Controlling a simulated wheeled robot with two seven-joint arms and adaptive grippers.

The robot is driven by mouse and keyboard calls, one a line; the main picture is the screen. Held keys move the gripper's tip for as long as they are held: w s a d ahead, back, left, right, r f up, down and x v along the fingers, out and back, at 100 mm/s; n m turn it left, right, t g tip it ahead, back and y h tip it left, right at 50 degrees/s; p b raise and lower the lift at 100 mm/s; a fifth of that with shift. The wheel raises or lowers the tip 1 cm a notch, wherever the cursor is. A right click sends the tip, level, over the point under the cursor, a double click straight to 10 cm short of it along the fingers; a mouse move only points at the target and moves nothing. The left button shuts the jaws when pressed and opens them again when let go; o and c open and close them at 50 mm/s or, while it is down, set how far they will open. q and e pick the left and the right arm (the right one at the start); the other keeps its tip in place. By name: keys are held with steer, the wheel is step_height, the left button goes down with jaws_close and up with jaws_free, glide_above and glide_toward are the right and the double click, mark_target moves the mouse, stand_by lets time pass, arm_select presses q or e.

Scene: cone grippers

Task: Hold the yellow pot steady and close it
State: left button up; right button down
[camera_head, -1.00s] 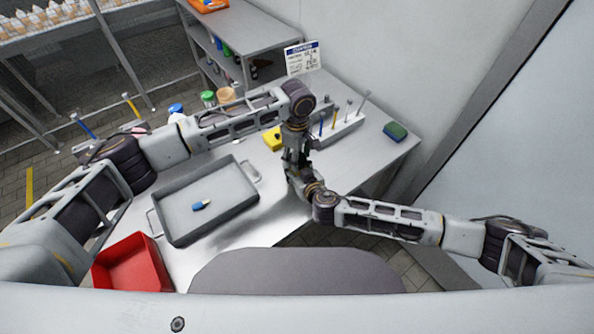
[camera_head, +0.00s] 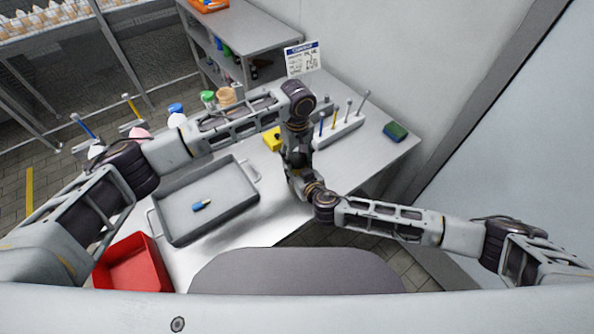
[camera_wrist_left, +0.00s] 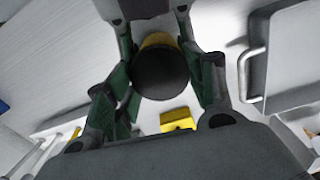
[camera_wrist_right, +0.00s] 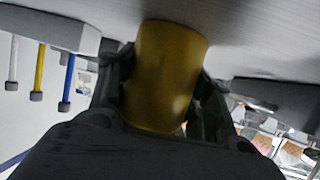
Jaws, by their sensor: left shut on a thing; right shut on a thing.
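The yellow pot (camera_wrist_right: 165,75) fills the middle of the right wrist view, between the fingers of my right gripper (camera_wrist_right: 165,100), which is shut on it. In the left wrist view a dark round lid (camera_wrist_left: 161,74) sits between the green-sided fingers of my left gripper (camera_wrist_left: 163,85), which is shut on it. A yellow rim of the pot shows just behind the lid, so the two are lined up. Whether the lid is fully seated cannot be told. In the head view my left gripper (camera_head: 296,152) is right above my right gripper (camera_head: 301,179), and they hide the pot.
A yellow block (camera_head: 272,138) lies on the table beside the grippers. A grey tray (camera_head: 160,220) holds a small blue item, with a red bin (camera_head: 130,265) near it. A tool rack (camera_head: 340,130) and a green-blue sponge (camera_head: 395,131) stand to the right.

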arm_select(q)
steer(key=shift+m, duration=0.6)
steer(key=o, duration=1.1)
steer(key=shift+r, duration=0.1)
steer(key=shift+r, duration=2.15)
steer(key=shift+s+f, duration=0.1)
steer(key=shift+f, duration=0.05)
steer(key=shift+c, duration=0.2)
